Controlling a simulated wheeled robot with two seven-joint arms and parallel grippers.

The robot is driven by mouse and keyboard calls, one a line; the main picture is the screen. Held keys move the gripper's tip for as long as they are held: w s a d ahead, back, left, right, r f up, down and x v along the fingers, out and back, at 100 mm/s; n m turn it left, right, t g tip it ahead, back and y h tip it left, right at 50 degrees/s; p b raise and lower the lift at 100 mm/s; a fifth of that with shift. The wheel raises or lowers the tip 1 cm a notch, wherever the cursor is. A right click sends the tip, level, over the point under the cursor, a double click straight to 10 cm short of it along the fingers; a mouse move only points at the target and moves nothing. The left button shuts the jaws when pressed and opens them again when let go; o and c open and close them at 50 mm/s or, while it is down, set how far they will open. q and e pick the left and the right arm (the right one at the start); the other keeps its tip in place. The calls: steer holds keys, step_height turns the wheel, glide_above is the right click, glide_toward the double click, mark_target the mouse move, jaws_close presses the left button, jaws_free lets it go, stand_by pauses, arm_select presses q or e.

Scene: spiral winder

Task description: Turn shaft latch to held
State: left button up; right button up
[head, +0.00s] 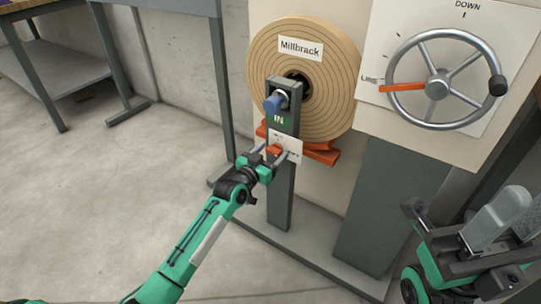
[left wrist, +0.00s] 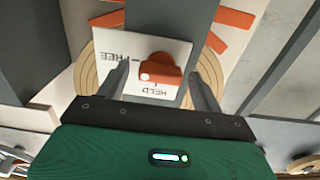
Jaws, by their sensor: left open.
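The shaft latch is an orange knob (head: 274,150) on a white plate (head: 287,146), low on the grey post in front of the roll. In the left wrist view the knob (left wrist: 163,67) has a white dot on its left end. That end points left and slightly down, between the upside-down FREE and HELD marks. The HELD mark is just below the knob. My left gripper (left wrist: 160,84) is open, with one finger on each side of the knob; I cannot tell if they touch it.
A roll labelled Millbrack (head: 330,75) is behind the post, with a blue-tipped handle (head: 273,103) and an IN sign above the latch. A handwheel (head: 440,125) with an orange pointer is at right. A metal bench (head: 60,80) stands at left. Open floor lies at lower left.

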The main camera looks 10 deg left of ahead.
arm_select(q)
steer(key=c, duration=1)
